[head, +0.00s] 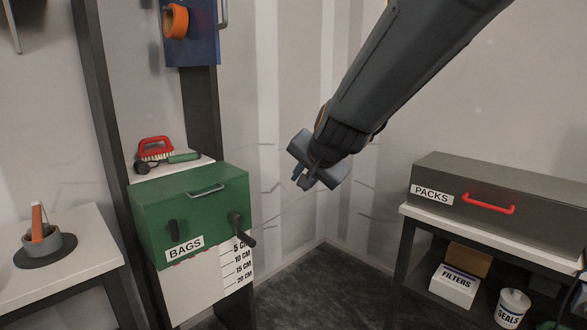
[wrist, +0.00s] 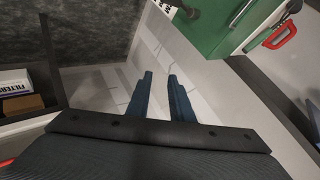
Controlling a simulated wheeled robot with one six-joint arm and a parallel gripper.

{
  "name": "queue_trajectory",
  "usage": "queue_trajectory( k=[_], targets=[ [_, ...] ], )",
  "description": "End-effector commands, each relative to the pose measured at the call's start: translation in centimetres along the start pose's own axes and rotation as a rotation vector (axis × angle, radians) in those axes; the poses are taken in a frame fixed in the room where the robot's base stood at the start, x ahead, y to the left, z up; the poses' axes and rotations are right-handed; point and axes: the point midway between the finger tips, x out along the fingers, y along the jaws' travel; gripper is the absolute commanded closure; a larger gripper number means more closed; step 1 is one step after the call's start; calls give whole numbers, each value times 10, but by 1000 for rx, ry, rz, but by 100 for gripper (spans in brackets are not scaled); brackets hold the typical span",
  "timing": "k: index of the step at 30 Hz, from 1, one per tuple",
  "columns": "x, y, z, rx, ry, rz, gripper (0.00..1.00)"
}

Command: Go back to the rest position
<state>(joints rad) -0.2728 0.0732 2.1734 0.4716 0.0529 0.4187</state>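My gripper (head: 303,181) hangs from my arm in mid-air near the middle of the head view, between the green box and the grey box, touching neither. It points down and to the left. In the wrist view its two blue fingers (wrist: 160,82) stand a little apart, with only pale wall showing between them. It is open and holds nothing.
A green BAGS box (head: 222,197) with black knobs stands left; a red brush (head: 155,147) lies behind it. A grey PACKS box (head: 535,221) sits on a shelf right, above a FILTERS box (head: 454,288) and a SEALS tub (head: 512,308). The middle floor is clear.

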Motion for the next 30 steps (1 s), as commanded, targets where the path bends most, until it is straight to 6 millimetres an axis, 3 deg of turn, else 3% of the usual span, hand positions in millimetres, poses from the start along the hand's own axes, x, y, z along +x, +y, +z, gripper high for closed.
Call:
queue_trajectory(
  k=[1,3,9,12,15,18,21,30],
  targets=[
    [-2,34,11,-56,-44,59,80],
    [-6,79,29,-143,-116,134,80],
    [-41,200,83,-361,-352,321,80],
    [-65,250,109,-447,-472,391,80],
    [-87,286,129,-509,-572,439,80],
    [-104,309,141,-550,-640,467,80],
    [-112,320,147,-569,-674,479,80],
    [-113,322,149,-574,-682,482,80]
  ],
)
